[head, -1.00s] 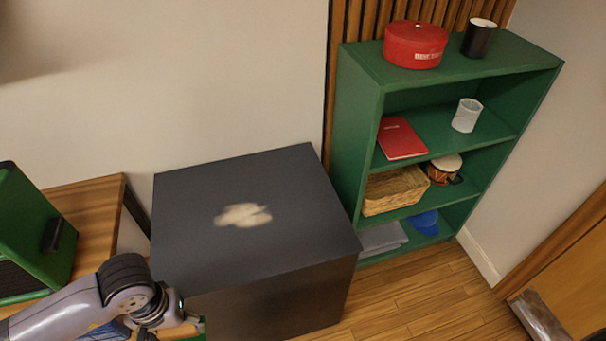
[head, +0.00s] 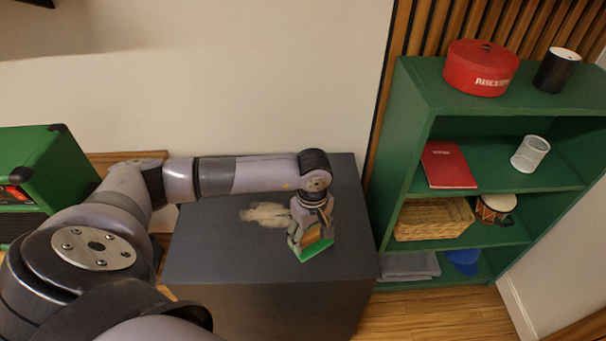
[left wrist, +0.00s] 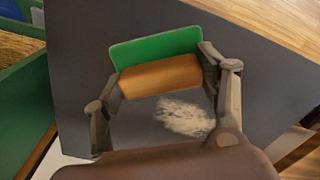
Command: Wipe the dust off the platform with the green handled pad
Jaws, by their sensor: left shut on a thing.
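The dark grey platform (head: 215,245) stands against the wall in the head view. A pale dust patch (head: 262,215) lies on its top, and it also shows in the left wrist view (left wrist: 186,117). My left gripper (head: 309,239) is over the right part of the top, just right of the dust. It is shut on the pad (head: 316,250), which has a green part and a wooden-coloured part. In the left wrist view the pad (left wrist: 156,48) sits between the two fingers. I cannot tell whether the pad touches the top. My right gripper is not in view.
A green shelf unit (head: 478,126) stands close to the right of the platform, holding a red tin (head: 480,68), a black cup (head: 557,70), a red book (head: 448,165) and a basket (head: 434,219). A green amplifier (head: 45,170) is at the left.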

